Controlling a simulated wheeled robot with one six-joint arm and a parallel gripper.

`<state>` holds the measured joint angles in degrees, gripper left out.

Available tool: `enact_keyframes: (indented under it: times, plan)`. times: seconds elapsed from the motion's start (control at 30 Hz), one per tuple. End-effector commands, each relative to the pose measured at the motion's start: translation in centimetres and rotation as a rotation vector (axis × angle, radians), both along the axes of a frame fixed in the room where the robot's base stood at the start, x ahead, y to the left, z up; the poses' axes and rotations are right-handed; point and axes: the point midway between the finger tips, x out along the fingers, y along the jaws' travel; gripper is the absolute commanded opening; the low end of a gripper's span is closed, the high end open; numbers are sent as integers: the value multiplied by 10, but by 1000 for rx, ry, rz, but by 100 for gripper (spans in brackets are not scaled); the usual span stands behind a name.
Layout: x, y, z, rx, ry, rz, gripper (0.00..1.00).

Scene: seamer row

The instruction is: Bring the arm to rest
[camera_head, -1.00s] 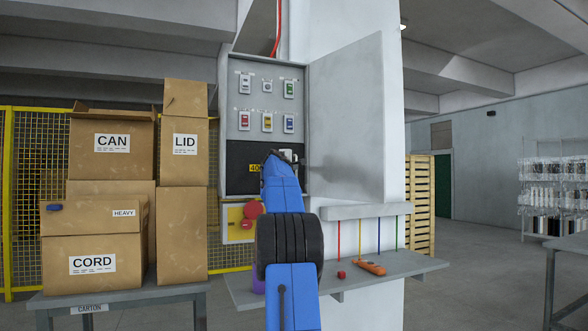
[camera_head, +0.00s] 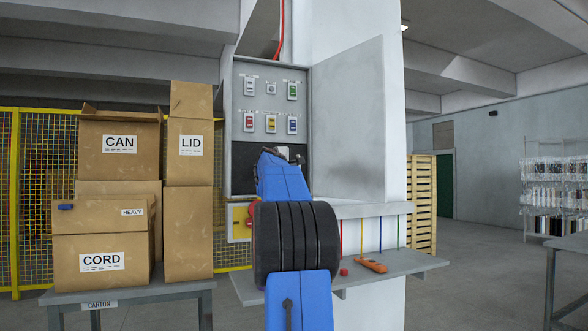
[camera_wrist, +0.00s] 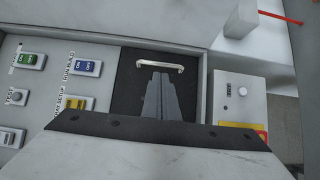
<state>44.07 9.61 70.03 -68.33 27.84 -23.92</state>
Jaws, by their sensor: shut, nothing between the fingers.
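My blue arm (camera_head: 283,178) reaches up in the head view, its black ribbed joint (camera_head: 296,240) in front of the shelf. Its far end is before the lower part of an open grey control cabinet (camera_head: 240,95). In the wrist view my gripper (camera_wrist: 161,78) is shut and empty, its grey fingers together. They point at a dark panel (camera_wrist: 132,100) with a metal bar handle (camera_wrist: 160,66). The fingertips overlap the panel just below the handle in the picture; I cannot tell whether they touch it. The head view hides most of the gripper behind the arm.
The cabinet door (camera_head: 348,120) stands open on the right. A shelf (camera_head: 405,266) below holds an orange tool (camera_head: 371,265) and a small red piece (camera_head: 344,272). Cartons (camera_head: 105,225) stand on a table at left. Open floor (camera_head: 470,275) lies to the right.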

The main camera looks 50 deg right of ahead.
Motion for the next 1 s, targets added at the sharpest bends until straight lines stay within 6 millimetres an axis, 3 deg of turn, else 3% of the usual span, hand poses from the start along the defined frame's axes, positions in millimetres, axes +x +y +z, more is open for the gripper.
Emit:
enact_keyframes:
  times: [0.2, 0.5, 0.6, 0.67, 0.77, 1.0]
  plan:
    - [-7, 14, 0, 0, -1, 0, 0]
    - [-8, 17, 0, 2, -2, 1, 0]
    - [-6, 28, -5, 22, -12, 10, 0]
    - [-4, 44, -10, 51, -31, 22, 0]
    - [-2, 84, -30, 130, -71, 50, 0]
    - [-11, 207, -102, 393, -169, 117, 0]
